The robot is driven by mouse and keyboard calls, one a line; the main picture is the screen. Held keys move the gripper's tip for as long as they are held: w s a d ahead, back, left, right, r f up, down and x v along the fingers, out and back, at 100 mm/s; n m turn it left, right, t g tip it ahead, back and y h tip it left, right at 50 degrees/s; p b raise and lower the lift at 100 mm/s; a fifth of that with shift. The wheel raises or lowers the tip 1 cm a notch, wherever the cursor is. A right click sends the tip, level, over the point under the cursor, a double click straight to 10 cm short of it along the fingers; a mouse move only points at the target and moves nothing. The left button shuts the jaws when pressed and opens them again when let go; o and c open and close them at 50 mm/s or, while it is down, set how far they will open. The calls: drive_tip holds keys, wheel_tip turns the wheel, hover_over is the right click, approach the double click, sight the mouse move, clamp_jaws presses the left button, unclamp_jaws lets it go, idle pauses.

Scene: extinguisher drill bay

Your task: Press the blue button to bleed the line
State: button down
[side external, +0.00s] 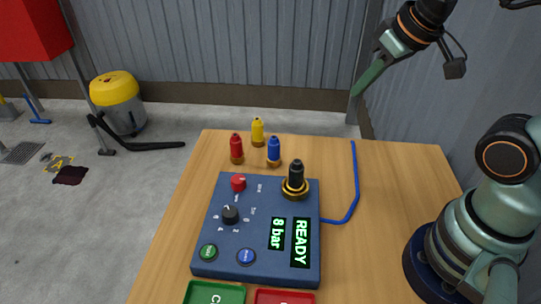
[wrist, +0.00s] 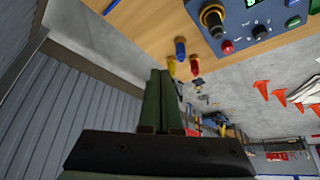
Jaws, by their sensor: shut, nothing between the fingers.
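The blue button (side external: 246,257) is a round cap on the near part of the blue control panel (side external: 265,195), to the right of a green button (side external: 208,252). The panel also shows at the top right of the wrist view (wrist: 240,16). My gripper (side external: 357,90) is shut and empty, raised in the air beyond the table's back right edge, well away from the blue button. In the wrist view its two dark green fingers (wrist: 160,75) lie together.
A blue hose (side external: 356,185) lies right. Green and red trays (side external: 285,297) sit in front.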

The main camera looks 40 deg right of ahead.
idle(0.3)
drive_tip(key=n+g+h, duration=0.6)
drive_tip(key=n+g, duration=0.4)
drive_tip(key=n, duration=1)
hover_over(242, 257)
wheel_tip(242, 257, down, 10)
drive_tip(key=shift+f, duration=0.25)
drive_tip(key=shift+f, duration=4.25)
drive_tip(key=shift+f, duration=0.15)
